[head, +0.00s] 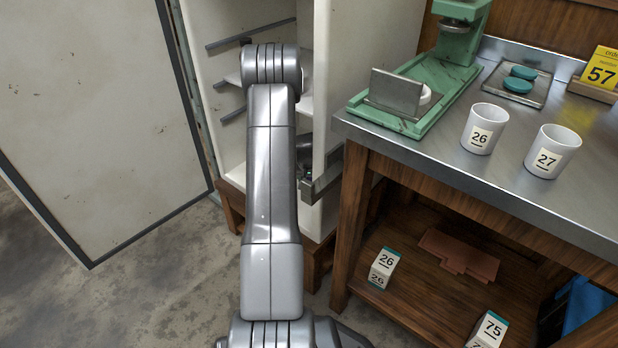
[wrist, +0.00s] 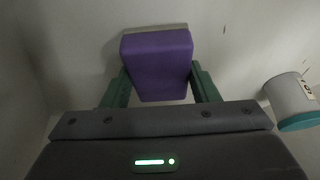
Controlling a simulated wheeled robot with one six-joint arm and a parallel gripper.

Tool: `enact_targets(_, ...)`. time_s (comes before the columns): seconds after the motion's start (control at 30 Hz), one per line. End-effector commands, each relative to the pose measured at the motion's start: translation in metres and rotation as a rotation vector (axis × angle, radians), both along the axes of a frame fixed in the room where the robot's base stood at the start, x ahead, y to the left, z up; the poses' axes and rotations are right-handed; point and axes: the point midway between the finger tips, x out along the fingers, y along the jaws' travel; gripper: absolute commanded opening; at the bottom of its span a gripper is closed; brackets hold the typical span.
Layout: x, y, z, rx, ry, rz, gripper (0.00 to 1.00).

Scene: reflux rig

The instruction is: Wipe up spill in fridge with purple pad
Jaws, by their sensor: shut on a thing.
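The purple pad (wrist: 157,62) is between the two green fingers of my gripper (wrist: 158,78) in the wrist view. The fingers are shut on its sides. The pad is close to a pale surface inside the fridge; I cannot tell whether it touches. In the head view my arm reaches into the open white fridge (head: 365,50), and the pad and fingertips are hidden there. No spill can be made out in either view; the area under and behind the pad is hidden.
A pale tub with a teal lid (wrist: 298,120) is to the right of my gripper inside the fridge. The fridge door (head: 85,110) stands open at left. A metal-topped bench (head: 420,160) with cups 26 (head: 483,130) and 27 (head: 552,152) is close at right.

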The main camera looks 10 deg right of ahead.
Motion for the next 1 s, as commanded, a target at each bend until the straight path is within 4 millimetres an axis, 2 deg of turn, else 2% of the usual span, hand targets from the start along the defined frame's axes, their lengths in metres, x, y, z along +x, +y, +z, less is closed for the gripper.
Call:
enact_targets(0.03,-0.003,-0.001,-0.004,0.002,0.009,-0.003,0.30)
enact_targets(0.17,-0.003,-0.001,0.001,0.001,0.009,-0.003,0.29)
enact_targets(0.8,-0.001,0.000,0.067,0.000,0.002,-0.001,0.29)
enact_targets(1.0,-0.001,0.000,0.069,0.000,0.002,0.000,0.29)
